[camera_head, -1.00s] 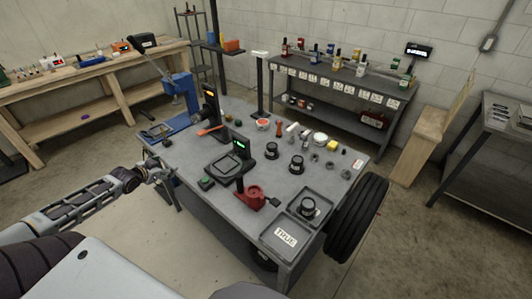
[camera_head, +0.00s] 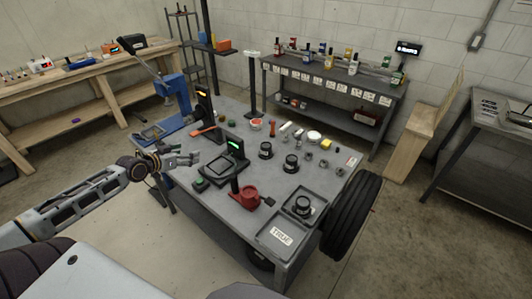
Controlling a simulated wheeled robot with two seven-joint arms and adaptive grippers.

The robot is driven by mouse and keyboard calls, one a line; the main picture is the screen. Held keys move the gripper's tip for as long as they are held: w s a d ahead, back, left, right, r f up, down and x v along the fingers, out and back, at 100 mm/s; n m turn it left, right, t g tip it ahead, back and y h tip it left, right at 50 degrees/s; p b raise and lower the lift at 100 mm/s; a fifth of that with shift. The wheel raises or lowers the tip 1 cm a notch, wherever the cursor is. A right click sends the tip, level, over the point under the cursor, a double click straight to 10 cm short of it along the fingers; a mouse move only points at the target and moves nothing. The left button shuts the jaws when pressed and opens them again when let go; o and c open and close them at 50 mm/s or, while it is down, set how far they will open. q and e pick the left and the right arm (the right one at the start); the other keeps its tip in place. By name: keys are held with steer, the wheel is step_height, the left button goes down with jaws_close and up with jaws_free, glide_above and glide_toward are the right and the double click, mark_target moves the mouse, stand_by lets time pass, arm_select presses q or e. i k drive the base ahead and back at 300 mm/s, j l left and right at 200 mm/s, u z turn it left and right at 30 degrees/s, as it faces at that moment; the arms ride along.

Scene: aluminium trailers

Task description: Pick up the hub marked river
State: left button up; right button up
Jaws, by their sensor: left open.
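Three dark hubs show in the head view. One hub (camera_head: 265,150) and another hub (camera_head: 291,163) stand on the grey table (camera_head: 225,222). A third hub (camera_head: 303,205) sits in the rear tray (camera_head: 318,196) near the right front corner. I cannot read a river mark on any of them. My left gripper (camera_head: 196,157) is open and empty over the table's left side, left of the black scale-like device (camera_head: 223,166) and well away from the hubs. My right gripper is not in view.
A red tool (camera_head: 249,195) and a tray labelled TRUE (camera_head: 282,237) are at the front. A tyre (camera_head: 350,213) stands against the table's right side. The blue press (camera_head: 176,92) is at the back left. Small parts lie towards the back right.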

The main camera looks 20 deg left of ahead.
mark_target(265, 154)
steer(key=i+l, duration=0.75)
steer(key=l, duration=0.2)
